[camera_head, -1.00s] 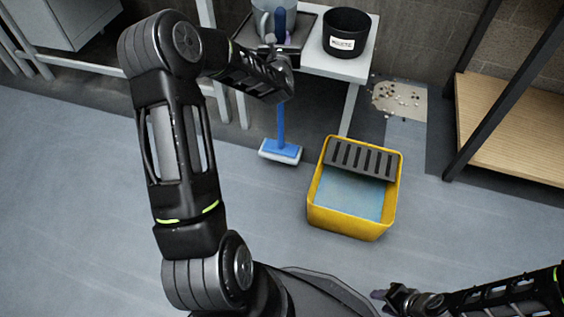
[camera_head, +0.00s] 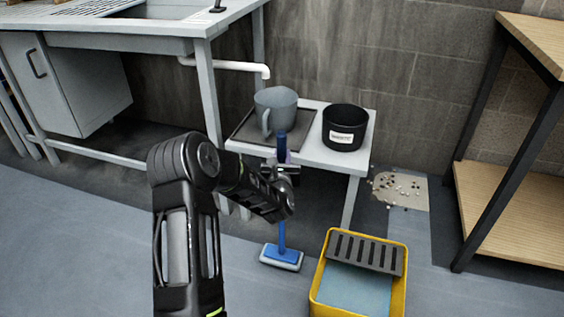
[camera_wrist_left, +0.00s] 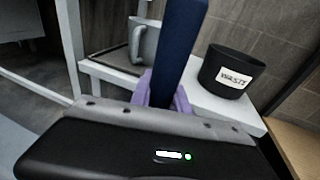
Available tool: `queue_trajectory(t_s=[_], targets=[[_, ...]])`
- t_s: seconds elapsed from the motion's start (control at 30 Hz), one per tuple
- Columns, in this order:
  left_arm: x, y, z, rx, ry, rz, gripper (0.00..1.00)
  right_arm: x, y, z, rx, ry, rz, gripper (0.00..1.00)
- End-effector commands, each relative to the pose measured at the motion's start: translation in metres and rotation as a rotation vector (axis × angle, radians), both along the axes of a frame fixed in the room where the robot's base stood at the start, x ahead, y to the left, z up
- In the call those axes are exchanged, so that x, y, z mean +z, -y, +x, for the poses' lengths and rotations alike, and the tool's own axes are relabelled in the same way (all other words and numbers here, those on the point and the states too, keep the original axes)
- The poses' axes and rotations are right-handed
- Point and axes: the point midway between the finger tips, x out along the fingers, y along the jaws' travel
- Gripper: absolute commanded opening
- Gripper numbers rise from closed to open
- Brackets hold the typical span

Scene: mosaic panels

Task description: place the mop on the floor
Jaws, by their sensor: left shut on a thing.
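The mop has an upright blue handle and a flat blue head (camera_head: 282,255) with a pale pad below. The head is at or just above the grey floor, left of the yellow bucket; I cannot tell if it touches. My left gripper (camera_head: 283,166) is shut on the upper handle in front of the small table. In the left wrist view, the purple fingers (camera_wrist_left: 164,96) close around the dark blue handle (camera_wrist_left: 180,40). My right gripper is out of view.
The yellow bucket (camera_head: 314,298) holds pale blue water under a dark slotted grate (camera_head: 362,252). The small white table (camera_head: 325,158) carries a grey pitcher (camera_head: 277,107) and a black waste bin (camera_head: 345,122). Scattered debris (camera_head: 400,190) lies by the wooden shelf (camera_head: 500,210). Floor at left is clear.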

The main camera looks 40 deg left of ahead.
Motion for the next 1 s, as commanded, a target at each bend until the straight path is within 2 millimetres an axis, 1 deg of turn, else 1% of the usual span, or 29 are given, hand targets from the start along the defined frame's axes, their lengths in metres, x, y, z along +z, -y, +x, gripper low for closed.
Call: queue_trajectory(t_s=[0.03, 0.1, 0.37, 0.57, 0.6, 0.83, 1.0], targets=[[-0.0096, 0.0004, 0.0005, -0.001, 0.001, 0.0, 0.0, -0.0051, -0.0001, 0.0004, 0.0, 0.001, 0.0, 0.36], [-0.0144, 0.0001, 0.0004, 0.0, 0.002, 0.001, 0.0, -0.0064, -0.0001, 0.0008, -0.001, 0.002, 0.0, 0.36], [-0.0141, -0.0002, 0.0003, 0.0, 0.003, 0.001, 0.0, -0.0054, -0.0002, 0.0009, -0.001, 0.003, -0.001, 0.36], [-0.0186, -0.0001, 0.0003, 0.0, 0.003, 0.001, 0.0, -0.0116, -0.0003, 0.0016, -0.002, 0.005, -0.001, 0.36], [-0.0183, 0.0001, -0.0001, 0.0, 0.0, 0.0, 0.25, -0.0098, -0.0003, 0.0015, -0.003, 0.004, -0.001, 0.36], [-0.0183, 0.0001, -0.0001, 0.0, -0.001, -0.001, 0.43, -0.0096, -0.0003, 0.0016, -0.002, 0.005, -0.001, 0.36], [-0.0183, 0.0, -0.0002, 0.0, -0.001, -0.001, 0.43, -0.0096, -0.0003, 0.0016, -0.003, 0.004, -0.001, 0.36]])
